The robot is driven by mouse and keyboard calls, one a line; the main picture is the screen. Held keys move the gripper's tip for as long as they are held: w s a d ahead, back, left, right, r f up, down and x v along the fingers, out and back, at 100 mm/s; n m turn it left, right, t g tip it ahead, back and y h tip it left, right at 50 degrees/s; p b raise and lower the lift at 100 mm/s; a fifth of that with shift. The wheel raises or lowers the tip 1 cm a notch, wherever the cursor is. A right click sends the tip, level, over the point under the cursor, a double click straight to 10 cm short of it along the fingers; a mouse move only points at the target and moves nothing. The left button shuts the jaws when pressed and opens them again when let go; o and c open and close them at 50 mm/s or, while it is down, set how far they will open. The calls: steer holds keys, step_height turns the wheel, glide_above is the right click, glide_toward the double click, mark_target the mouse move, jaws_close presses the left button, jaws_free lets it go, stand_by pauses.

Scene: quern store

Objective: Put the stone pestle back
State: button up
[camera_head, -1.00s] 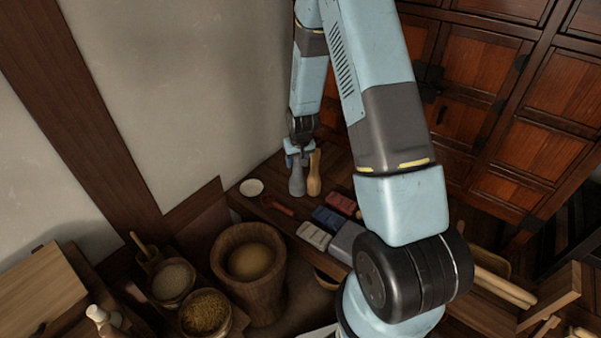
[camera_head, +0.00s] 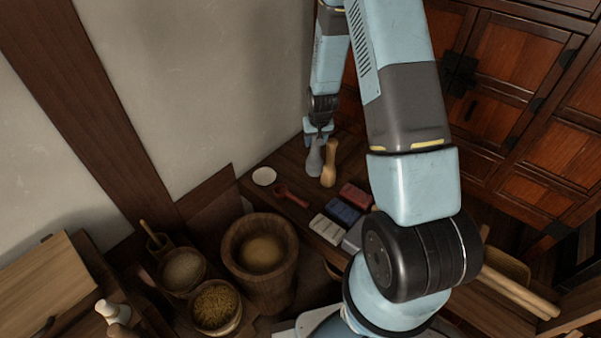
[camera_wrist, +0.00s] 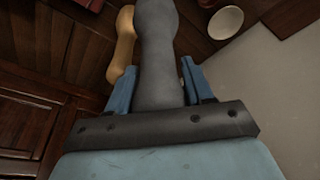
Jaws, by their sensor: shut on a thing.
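The grey stone pestle (camera_head: 314,160) hangs upright from my gripper (camera_head: 318,133), at the far end of the low wooden table. In the wrist view the pestle (camera_wrist: 158,60) runs between the two blue fingers of my gripper (camera_wrist: 158,88), which is shut on it. A tan wooden pestle (camera_head: 329,165) stands just to its right; in the wrist view it (camera_wrist: 123,45) shows left of the stone one. I cannot tell whether the stone pestle's lower end touches the table.
A white dish (camera_head: 264,176) and a red-brown spoon (camera_head: 291,195) lie on the table to the left. Red, blue and white blocks (camera_head: 342,211) lie nearer. A large wooden mortar (camera_head: 262,285) stands at lower left, beside bowls of grain (camera_head: 216,308). A wooden cabinet (camera_head: 510,80) stands behind.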

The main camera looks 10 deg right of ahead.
steer(key=w+f+m, duration=0.2)
steer(key=f+m, duration=0.1)
steer(key=shift+w+d+h, duration=0.3)
steer(key=shift+d+h, duration=0.05)
steer(key=shift+h, duration=0.05)
steer(key=w+f, duration=1.2)
steer(key=w, duration=0.1)
steer(key=shift+w+a+f, duration=0.35)
steer(key=shift+w+f, duration=0.05)
steer(key=o, duration=1.3)
steer(key=shift+f, duration=0.1)
